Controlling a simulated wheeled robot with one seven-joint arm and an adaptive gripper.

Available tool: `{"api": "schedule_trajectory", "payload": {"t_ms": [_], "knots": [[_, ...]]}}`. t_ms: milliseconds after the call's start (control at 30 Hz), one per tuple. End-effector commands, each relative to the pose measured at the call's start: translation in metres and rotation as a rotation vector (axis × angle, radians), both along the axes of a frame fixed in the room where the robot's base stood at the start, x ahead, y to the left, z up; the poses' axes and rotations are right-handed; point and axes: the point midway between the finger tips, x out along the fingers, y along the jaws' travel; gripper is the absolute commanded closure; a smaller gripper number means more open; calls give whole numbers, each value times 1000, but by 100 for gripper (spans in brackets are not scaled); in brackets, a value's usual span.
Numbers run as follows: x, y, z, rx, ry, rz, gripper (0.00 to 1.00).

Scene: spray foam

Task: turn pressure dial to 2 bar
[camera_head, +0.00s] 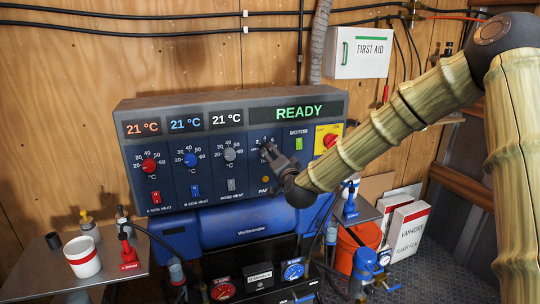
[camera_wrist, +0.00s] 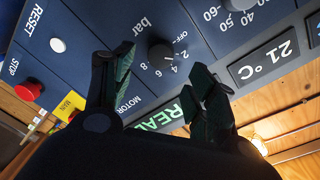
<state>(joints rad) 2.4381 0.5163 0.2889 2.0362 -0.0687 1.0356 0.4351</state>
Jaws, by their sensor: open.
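The black pressure dial (camera_wrist: 161,54) is on the blue-grey control panel (camera_head: 215,201). In the wrist view its scale runs from OFF through 2, 4, 6 and 8, with "bar" printed beside it. I cannot tell where its pointer stands. My gripper (camera_wrist: 163,62) is open, its two dark green-black fingers on either side of the dial in that view; I cannot tell whether they touch it.
To the left are the red (camera_head: 149,165), blue (camera_head: 190,159) and grey (camera_head: 230,154) heat dials. To the right are the green motor switch (camera_head: 299,144) and the yellow main-switch plate (camera_head: 328,139). The display (camera_head: 299,111) reads READY.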

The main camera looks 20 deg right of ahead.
Motion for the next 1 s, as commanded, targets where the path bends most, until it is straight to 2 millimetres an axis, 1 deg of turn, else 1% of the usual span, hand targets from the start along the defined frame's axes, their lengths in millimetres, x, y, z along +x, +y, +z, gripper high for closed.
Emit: {"api": "schedule_trajectory", "payload": {"t_ms": [33, 200, 400, 567, 933, 1000], "knots": [[-10, 0, 1, 1, 0, 0, 43], [-37, 0, 2, 2, 0, 0, 43], [-55, 0, 2, 1, -1, -1, 43], [-59, 0, 2, 1, -1, -1, 43], [-59, 0, 2, 0, -1, -1, 43], [-60, 1, -2, -3, 6, 1, 43]]}}
